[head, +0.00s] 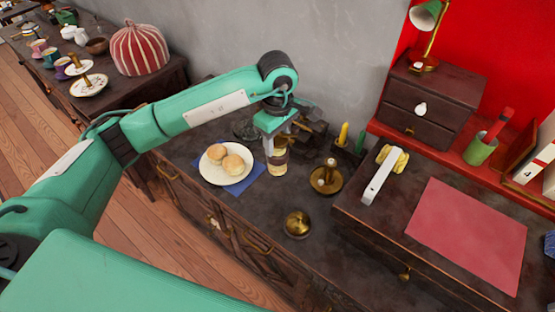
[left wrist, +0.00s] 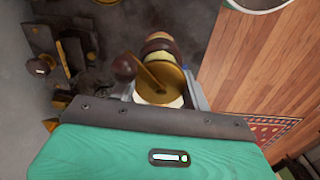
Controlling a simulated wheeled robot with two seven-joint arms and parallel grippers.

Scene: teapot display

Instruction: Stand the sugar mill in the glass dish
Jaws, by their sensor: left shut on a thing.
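The sugar mill (head: 278,160), with dark and pale bands, hangs below my left gripper (head: 276,137), beside the bun plate. My left gripper is shut on it. In the left wrist view the mill (left wrist: 160,82) shows its brass top, crank and dark knob between the fingers (left wrist: 163,96). The mill looks roughly upright in the head view; I cannot tell whether its base touches the counter. A dark, clear object (head: 244,130) behind the plate may be the glass dish, but it is partly hidden and too small to be sure. My right gripper is out of view.
A white plate (head: 211,176) with two buns (head: 232,165) lies on a blue napkin (head: 243,184) left of the mill. A brass holder (head: 326,180) stands to the right, and a brass bowl (head: 297,224) nearer. The counter between them is bare.

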